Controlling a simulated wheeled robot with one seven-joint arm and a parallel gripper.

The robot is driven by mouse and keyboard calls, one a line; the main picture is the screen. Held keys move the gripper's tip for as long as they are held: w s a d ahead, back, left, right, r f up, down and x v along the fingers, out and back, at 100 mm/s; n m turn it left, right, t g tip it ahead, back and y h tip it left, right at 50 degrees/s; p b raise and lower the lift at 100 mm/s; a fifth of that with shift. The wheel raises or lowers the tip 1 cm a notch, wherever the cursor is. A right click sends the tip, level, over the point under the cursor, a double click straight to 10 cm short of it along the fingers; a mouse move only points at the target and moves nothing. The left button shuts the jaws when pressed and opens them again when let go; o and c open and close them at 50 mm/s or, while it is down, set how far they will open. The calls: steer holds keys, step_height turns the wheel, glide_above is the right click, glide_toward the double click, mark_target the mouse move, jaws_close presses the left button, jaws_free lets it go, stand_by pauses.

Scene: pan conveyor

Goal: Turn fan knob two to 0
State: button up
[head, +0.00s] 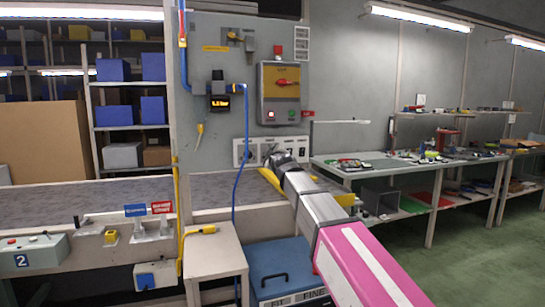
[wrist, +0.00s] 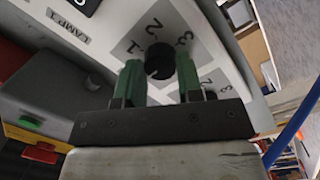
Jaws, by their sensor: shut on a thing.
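A black knob (wrist: 160,58) sits on a white panel in the wrist view, on a grey scale patch (wrist: 182,45) with the printed digits 1, 2 and 3. My gripper (wrist: 159,78) has its two green fingers on either side of the knob, shut on it. The knob's pointer direction cannot be read clearly, and its name label is not visible. In the head view the white knob panel (head: 240,153) is on the grey wall board, and the end of my arm covers part of it.
A LAMP 1 label (wrist: 68,27) and another black knob (wrist: 88,4) are nearby. Above the panel is a yellow box with a red switch (head: 280,82). A blue cable (head: 238,190) hangs left of my arm. A small table (head: 214,250) stands in front.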

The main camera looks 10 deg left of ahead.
steer(key=o, duration=0.9)
steer(key=shift+s, duration=0.1)
steer(key=v, duration=1)
steer(key=shift+s+d, duration=0.15)
steer(key=shift+s, duration=0.15)
